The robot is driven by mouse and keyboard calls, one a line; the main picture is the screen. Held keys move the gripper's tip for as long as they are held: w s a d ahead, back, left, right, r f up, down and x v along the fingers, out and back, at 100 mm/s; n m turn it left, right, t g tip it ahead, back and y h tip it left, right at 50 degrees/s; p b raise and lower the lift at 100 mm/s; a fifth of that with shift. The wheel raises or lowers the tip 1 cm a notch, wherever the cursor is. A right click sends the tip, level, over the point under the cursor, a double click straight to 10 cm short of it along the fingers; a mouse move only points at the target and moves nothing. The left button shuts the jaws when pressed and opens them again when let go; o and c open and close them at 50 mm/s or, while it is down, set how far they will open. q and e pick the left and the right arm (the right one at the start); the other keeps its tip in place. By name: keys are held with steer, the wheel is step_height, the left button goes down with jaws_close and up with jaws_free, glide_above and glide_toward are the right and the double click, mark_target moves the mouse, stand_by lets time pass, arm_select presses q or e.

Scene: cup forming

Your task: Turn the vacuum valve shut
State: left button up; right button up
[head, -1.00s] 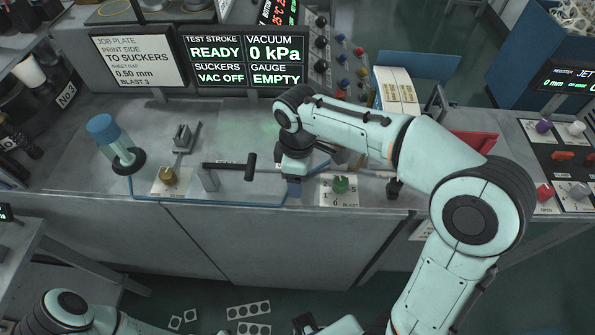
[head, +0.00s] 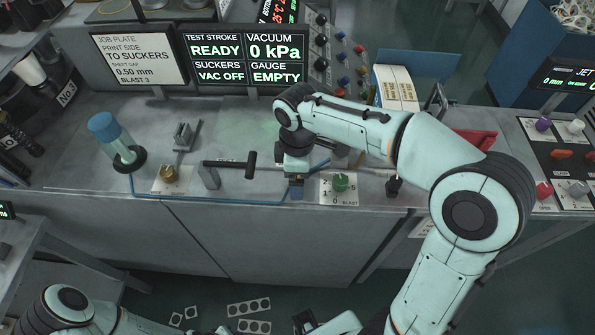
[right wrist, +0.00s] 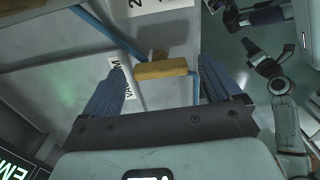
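The vacuum valve shows in the right wrist view as a stubby yellow handle (right wrist: 160,69), lying crosswise between my fingers. A white label plate (right wrist: 128,80), partly reading VACUUM, is beside it. My right gripper (right wrist: 163,78) is open, with one blue finger beyond each end of the handle; I see gaps on both sides. In the head view my right gripper (head: 297,191) points down at the console's front edge, just left of the green blast dial (head: 341,182). It hides the valve there. My left arm is at the bottom left; its gripper cannot be made out.
A black-handled lever (head: 250,165) stands close left of my right gripper. A brass knob (head: 169,175) and a blue-topped cylinder (head: 106,128) are farther left. A blue pipe (head: 210,202) runs along the front edge. The display (head: 245,58) reads VAC OFF, 0 kPa, EMPTY.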

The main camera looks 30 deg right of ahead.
arm_select(q)
steer(key=w+r+p, duration=0.2)
steer(key=r, duration=0.1)
steer(key=shift+w, duration=0.1)
arm_select(e)
step_height(320, 180, up, 13)
steer(key=shift+r, duration=0.2)
stand_by(0.5)
